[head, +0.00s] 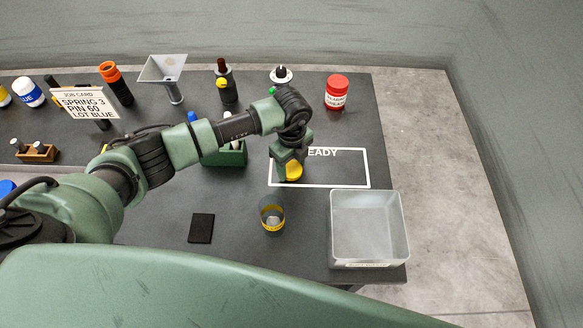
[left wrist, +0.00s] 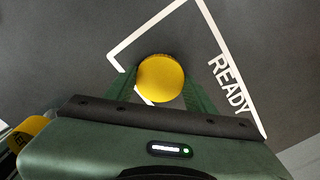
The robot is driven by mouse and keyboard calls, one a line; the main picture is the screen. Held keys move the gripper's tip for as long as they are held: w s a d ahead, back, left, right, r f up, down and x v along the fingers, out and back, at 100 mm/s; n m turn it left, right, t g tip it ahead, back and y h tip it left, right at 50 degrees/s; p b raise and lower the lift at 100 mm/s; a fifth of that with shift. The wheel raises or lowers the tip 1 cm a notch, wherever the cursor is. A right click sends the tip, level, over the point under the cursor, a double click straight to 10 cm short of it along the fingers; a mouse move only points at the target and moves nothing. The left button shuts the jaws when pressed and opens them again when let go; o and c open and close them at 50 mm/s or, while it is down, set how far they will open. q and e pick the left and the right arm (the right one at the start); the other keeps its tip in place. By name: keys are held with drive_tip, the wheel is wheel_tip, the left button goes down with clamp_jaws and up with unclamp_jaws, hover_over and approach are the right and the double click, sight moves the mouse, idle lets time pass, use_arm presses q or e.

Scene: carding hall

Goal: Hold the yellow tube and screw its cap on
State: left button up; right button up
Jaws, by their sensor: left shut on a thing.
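My left gripper (head: 291,168) is shut on a round yellow cap (head: 293,172) over the near left part of the white READY outline. In the left wrist view the yellow cap (left wrist: 161,78) shows as a disc between the green fingers. Whether the cap touches the table cannot be told. The yellow tube (head: 272,217), a dark cylinder with a yellow band, stands upright on the table in front of the gripper, apart from it. Its top is open and uncapped. Part of its yellow band also shows at the lower left of the left wrist view (left wrist: 32,129). My right gripper is out of view.
A clear bin (head: 369,228) stands at the table's right front. A black pad (head: 202,228) lies left of the tube. A green rack (head: 226,154) stands behind my left arm. A red-lidded jar (head: 337,92), a funnel (head: 166,72) and several bottles line the back.

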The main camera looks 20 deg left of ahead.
sight(292, 168)
use_arm(q)
drive_tip(key=shift+r, duration=0.1)
wheel_tip(292, 168, up, 20)
drive_tip(key=b, duration=0.5)
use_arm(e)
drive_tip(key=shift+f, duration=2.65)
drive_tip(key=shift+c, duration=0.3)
